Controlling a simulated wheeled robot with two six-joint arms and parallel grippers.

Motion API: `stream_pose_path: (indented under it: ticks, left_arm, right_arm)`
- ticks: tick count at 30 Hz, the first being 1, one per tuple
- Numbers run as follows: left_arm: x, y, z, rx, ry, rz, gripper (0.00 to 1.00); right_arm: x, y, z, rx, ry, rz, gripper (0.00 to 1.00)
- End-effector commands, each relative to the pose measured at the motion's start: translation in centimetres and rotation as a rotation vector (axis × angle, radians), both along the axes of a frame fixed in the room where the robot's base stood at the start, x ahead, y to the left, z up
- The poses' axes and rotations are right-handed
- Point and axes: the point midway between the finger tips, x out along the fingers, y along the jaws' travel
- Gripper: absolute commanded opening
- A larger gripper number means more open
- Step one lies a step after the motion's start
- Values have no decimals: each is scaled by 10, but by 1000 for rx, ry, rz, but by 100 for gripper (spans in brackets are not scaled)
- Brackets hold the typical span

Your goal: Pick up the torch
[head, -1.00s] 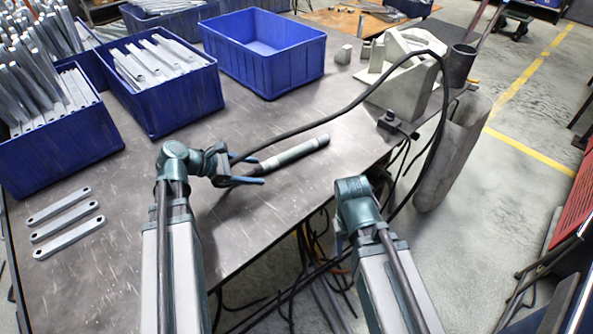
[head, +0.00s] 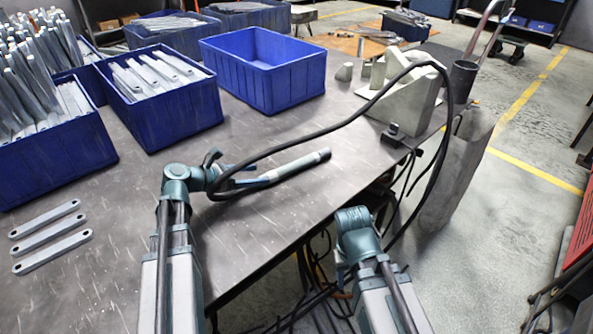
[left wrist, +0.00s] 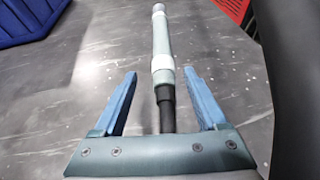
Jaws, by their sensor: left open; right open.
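The torch (head: 300,166) is a grey-green tube with a black cable at its near end. It lies on the metal table and points away to the right. My left gripper (head: 240,174) is at the torch's near, cable end. In the left wrist view, its blue fingers (left wrist: 160,76) are open on either side of the torch's black neck and cable, with gaps on both sides. The torch body (left wrist: 162,42) extends beyond the fingertips. My right gripper (head: 341,264) is beyond the table's front edge, mostly hidden by its own wrist, and holds nothing that I can see.
The black cable (head: 330,121) arches over the table to the right. An empty blue bin (head: 262,82) stands behind the torch. Bins of metal bars (head: 165,115) stand at the left. Several flat brackets (head: 50,237) lie at front left. A grey fixture (head: 410,100) stands at the right.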

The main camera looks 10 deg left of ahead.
Motion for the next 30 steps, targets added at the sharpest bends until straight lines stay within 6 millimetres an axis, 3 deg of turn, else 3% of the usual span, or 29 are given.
stream_pose_path:
  ticks: [11, 21, 28, 30]
  left_arm:
    - [7, -9, -6, 0, 0, -1, 74]
    - [32, -38, -27, 0, 0, -2, 74]
    - [33, -40, -26, 0, 0, 1, 74]
    - [33, -40, -26, 0, 0, 0, 64]
  right_arm:
    - [0, 0, -6, -1, 0, 0, 50]
    - [0, -1, -26, -5, -2, 1, 50]
    - [0, -1, -25, -5, -2, 1, 50]
    - [0, -1, -25, -5, -2, 1, 50]
